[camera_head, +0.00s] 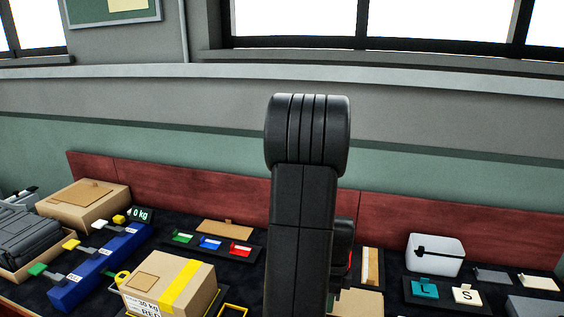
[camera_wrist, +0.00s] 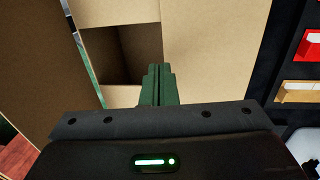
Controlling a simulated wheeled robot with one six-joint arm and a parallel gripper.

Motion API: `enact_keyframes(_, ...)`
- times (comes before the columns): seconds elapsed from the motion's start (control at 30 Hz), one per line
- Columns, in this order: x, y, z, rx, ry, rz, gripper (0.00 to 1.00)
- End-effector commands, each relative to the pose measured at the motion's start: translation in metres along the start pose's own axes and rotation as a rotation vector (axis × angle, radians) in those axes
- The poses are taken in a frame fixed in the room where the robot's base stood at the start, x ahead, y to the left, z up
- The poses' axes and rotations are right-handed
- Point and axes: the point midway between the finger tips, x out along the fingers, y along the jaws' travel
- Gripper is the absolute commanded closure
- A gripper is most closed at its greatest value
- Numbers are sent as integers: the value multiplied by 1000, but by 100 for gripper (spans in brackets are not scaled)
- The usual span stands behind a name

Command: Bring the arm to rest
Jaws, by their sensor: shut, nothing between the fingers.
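My gripper (camera_wrist: 157,84) shows in the wrist view, its dark green fingers together with nothing between them. It points toward an open cardboard box (camera_wrist: 112,14), whose dark inside shows just beyond and left of the fingertips. Whether the fingers touch the box cannot be told. In the head view my dark arm (camera_head: 302,220) stands upright in the middle of the picture. It hides part of the table behind it, and the gripper does not show there.
On the dark table are a taped cardboard box (camera_head: 150,290), a blue bar (camera_head: 100,268) with coloured tabs, small coloured bins (camera_head: 210,243), a white case (camera_head: 436,255) and tiles L (camera_head: 425,289) and S (camera_head: 467,294). A red board (camera_head: 200,187) runs along the back.

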Motion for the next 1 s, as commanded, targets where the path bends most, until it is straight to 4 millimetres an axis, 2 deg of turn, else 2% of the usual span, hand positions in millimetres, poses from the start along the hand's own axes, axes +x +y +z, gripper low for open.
enact_keyframes(0.03, 7, -1, 2, 0, 0, 0, 100)
enact_keyframes(0.2, 13, -2, 2, 1, 0, 0, 100)
enact_keyframes(0.63, 11, -2, 2, 1, 0, 0, 100)
enact_keyframes(0.77, 2, 0, 2, 1, 0, 0, 100)
enact_keyframes(1.0, -30, 5, -9, 0, 0, 1, 100)
